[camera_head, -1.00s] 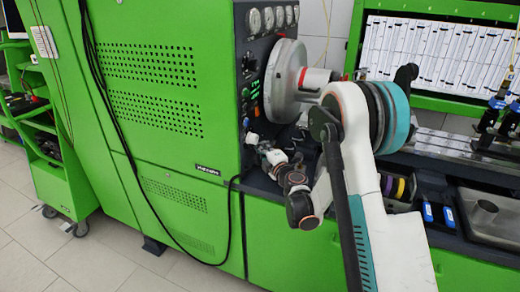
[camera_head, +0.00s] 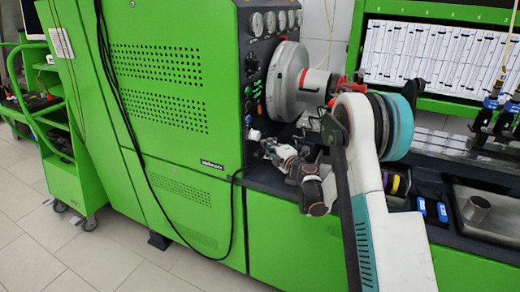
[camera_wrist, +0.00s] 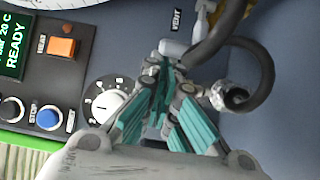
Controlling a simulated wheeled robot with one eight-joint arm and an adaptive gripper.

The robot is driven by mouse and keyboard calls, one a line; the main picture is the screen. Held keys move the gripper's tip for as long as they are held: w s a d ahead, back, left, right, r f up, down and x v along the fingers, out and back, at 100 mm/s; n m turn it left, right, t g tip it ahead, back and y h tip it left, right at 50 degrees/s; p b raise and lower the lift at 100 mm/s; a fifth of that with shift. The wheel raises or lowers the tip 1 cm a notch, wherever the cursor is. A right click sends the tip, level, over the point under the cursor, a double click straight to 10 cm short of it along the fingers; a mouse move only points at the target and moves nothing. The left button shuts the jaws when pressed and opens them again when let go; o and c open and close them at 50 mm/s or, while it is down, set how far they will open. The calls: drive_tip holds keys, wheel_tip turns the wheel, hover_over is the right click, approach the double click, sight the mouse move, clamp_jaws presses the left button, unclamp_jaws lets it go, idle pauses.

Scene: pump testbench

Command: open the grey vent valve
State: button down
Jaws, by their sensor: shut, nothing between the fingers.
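The grey vent valve (camera_wrist: 172,48) shows in the wrist view as a small pale grey handle below the printed VENT label, on the dark panel. My gripper (camera_wrist: 163,72) has its teal fingers closed together, with the tips right at the handle's lower edge. The fingers partly cover the valve, and I cannot tell whether they touch it. In the head view my gripper (camera_head: 270,148) is at the lower right part of the green machine's control panel (camera_head: 254,92). The valve cannot be made out there.
A white dial (camera_wrist: 107,105), a blue stop button (camera_wrist: 48,118) and an orange button (camera_wrist: 62,47) lie left of my fingers. A dark curved hose (camera_wrist: 237,99) is close on the right. A large grey disc (camera_head: 288,82) stands above the arm.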

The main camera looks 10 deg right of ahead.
drive_tip(key=shift+s+d, duration=0.4)
drive_tip(key=shift+d, duration=0.3)
drive_tip(key=shift+s+d, duration=0.2)
drive_tip(key=shift+d, duration=1.15)
drive_tip(key=shift+s+d, duration=0.15)
drive_tip(key=shift+d, duration=1.15)
drive_tip(key=v, duration=1.2)
